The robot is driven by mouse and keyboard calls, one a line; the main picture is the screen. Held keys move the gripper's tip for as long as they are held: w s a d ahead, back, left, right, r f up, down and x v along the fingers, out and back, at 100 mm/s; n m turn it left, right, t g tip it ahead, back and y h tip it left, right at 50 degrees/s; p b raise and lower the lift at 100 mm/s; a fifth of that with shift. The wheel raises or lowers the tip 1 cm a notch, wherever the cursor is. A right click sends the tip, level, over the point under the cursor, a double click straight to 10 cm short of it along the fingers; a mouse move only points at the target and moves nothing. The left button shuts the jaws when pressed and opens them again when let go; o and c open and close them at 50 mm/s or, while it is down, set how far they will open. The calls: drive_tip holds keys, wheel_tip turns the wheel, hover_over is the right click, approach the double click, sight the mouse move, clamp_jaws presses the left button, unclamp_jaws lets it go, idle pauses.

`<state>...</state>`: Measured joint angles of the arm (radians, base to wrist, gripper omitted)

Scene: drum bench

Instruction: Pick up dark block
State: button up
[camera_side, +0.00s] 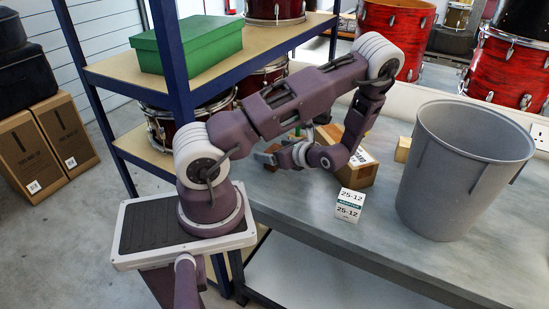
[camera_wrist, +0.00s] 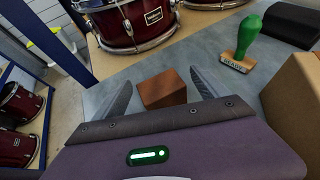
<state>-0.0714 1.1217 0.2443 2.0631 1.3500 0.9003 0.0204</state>
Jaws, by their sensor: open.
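A dark brown wooden block (camera_wrist: 163,90) lies on the grey bench top in the wrist view, between the two spread fingers of my gripper (camera_wrist: 160,90). Gaps show between the block and each finger, and its near lower part is hidden by the gripper body. In the side view the brown block (camera_side: 267,157) shows small at the left end of the bench, just left of my gripper (camera_side: 280,156). My gripper is open and empty. How high the fingertips are above the bench is hard to tell.
A cardboard box (camera_side: 359,173) stands close behind my gripper. A green-handled stamp (camera_wrist: 245,42) and a black object (camera_wrist: 292,25) lie beyond it. A pale block (camera_side: 403,149) and a large grey bin (camera_side: 455,175) stand right. A drum (camera_wrist: 135,22) sits past the bench edge.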

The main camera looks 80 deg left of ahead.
drive_tip(key=c, duration=1.4)
